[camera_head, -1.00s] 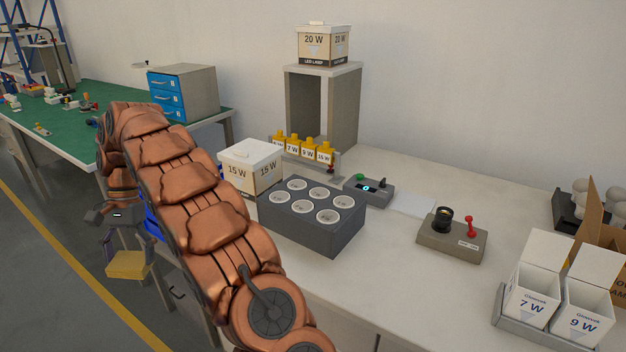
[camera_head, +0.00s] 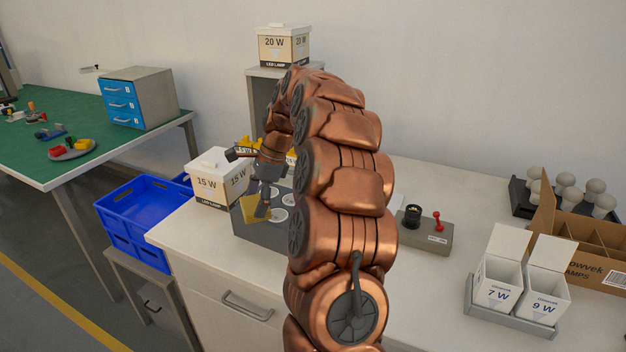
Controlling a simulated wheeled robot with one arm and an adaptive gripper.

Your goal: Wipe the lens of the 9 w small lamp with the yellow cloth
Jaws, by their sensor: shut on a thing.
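My gripper (camera_head: 263,208) is shut on the yellow cloth (camera_head: 250,209), which hangs flat from the fingers at the left end of the grey block (camera_head: 243,227). I cannot tell whether the cloth touches the block. Round white tops (camera_head: 281,214) show in the block; my arm hides its right part. No lamp can be picked out as the 9 W small one. An open white 9 W box (camera_head: 545,300) stands at the right beside a 7 W box (camera_head: 499,290).
A white-lidded 15 W box (camera_head: 212,184) stands close left of my gripper. A tester with a red lever (camera_head: 425,235) is right of my arm. White bulbs (camera_head: 566,192) and a cardboard carton (camera_head: 600,250) are at the far right. A blue crate (camera_head: 140,215) is at the left.

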